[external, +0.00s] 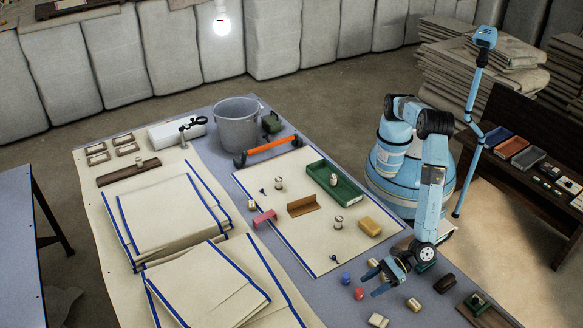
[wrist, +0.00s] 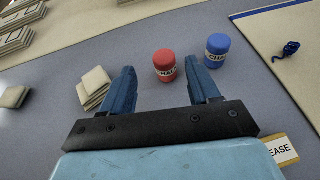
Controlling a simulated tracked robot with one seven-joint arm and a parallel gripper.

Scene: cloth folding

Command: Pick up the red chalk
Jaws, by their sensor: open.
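The red chalk (wrist: 165,65) is a short red cylinder with a white label reading CHALK. It stands upright on the grey-blue table in the wrist view, ahead of and between the fingertips, nearer the right one. It also shows in the external view (external: 359,293), left of my gripper. My gripper (wrist: 165,80) is open and empty, its two blue fingers apart; in the external view my gripper (external: 368,283) is low over the table's near right part. I cannot tell its exact height. Nothing hides the chalk in the wrist view.
A blue chalk (wrist: 217,50) stands just right of the red one, close to the right finger. A pale folded stack (wrist: 94,88) lies by the left finger.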

